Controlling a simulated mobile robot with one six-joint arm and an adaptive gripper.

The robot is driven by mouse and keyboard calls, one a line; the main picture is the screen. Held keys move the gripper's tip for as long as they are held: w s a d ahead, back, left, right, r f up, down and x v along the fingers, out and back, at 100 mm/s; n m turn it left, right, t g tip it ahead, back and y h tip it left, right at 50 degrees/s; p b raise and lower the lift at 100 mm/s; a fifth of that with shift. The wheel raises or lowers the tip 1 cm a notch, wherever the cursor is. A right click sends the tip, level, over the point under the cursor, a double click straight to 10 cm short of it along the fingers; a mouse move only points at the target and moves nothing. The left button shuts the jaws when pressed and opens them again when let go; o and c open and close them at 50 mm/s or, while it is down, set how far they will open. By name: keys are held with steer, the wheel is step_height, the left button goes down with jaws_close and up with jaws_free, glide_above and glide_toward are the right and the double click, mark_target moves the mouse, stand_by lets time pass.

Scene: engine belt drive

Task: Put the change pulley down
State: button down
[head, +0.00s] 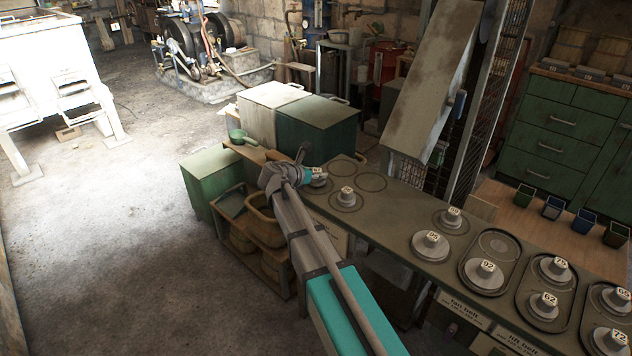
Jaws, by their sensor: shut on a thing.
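My gripper (306,178) is at the far left end of the long dark bench (395,211), with my arm reaching up to it from the bottom of the picture. It is shut on a grey change pulley (319,182) with a pale number tag on top. The pulley is partly hidden by the gripper. I cannot tell whether its underside touches the bench.
Several tagged pulleys stand farther right, one on a bare circle (452,216), others in the fan belt tray (468,291) and trays beyond. A sloping metal chute (432,80) rises behind the bench. A shelf with baskets (265,228) and green boxes (212,180) stand left.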

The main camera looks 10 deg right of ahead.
steer(key=shift+f, duration=0.6)
steer(key=shift+f+b, duration=0.15)
steer(key=shift+b, duration=0.25)
steer(key=shift+c, duration=1.3)
jaws_free()
steer(key=shift+r, duration=0.2)
steer(key=shift+s+a+r+p, duration=0.3)
steer(key=shift+a+p, duration=0.1)
steer(key=shift+p, duration=0.1)
steer(key=p+v, duration=0.4)
steer(key=v, duration=0.7)
steer(key=shift+f, duration=0.15)
